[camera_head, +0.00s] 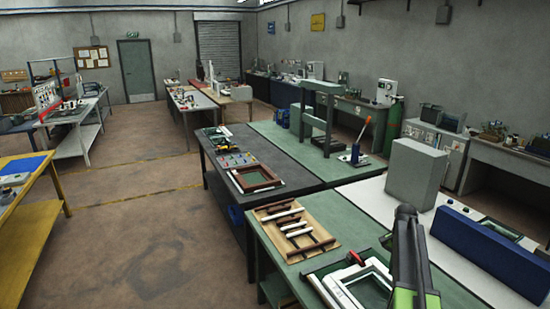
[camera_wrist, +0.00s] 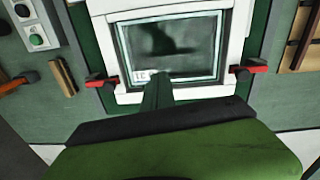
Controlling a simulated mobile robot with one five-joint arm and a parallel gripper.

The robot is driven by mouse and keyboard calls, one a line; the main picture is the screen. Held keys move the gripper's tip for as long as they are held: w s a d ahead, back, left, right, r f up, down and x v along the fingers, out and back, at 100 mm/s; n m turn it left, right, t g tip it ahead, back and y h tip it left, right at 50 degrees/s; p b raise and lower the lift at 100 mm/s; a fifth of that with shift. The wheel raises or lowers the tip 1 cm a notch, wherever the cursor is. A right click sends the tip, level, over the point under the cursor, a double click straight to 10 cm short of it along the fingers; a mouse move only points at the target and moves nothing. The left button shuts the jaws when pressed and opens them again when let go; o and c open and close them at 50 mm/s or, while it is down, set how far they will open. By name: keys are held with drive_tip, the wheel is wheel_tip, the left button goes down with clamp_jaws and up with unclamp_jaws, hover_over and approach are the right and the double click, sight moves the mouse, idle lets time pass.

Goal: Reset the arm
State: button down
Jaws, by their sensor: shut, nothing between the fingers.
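My gripper (camera_wrist: 158,92) shows at the bottom of the wrist view as a wide green body with a dark, narrow part pointing up. Its fingers are shut with nothing between them. It is in front of a white frame (camera_wrist: 172,18) holding a dark glass-like panel, and covers part of its lower edge. Whether it touches the frame I cannot tell. In the head view the white frame (camera_head: 333,293) lies on the green table at the bottom. My dark, green-edged arm (camera_head: 406,255) rises beside it on the right and hides part of that area.
Two red-handled clamps (camera_wrist: 102,82) (camera_wrist: 249,67) flank the frame. A wooden rack (camera_head: 296,232) with white strips lies behind it on the green table (camera_head: 345,215). A blue box (camera_head: 484,250) and a grey box (camera_head: 418,172) stand to the right. The floor at left is open.

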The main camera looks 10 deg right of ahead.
drive_tip(key=a+f+n+b, duration=0.3)
drive_tip(key=a+f+b, duration=0.35)
drive_tip(key=a, duration=0.95)
drive_tip(key=s+a+f+n+b, duration=0.1)
drive_tip(key=s+a+f+n, duration=0.1)
drive_tip(key=a, duration=0.4)
drive_tip(key=s+a+f+n+b, duration=0.2)
drive_tip(key=s+a+f+n, duration=0.1)
drive_tip(key=s+a, duration=0.4)
drive_tip(key=s+a+f+n+b, duration=0.2)
drive_tip(key=s+a+n, duration=0.2)
drive_tip(key=a+n, duration=0.1)
drive_tip(key=shift+s+a+f, duration=0.15)
drive_tip(key=shift+a+f, duration=0.2)
drive_tip(key=shift+a, duration=0.5)
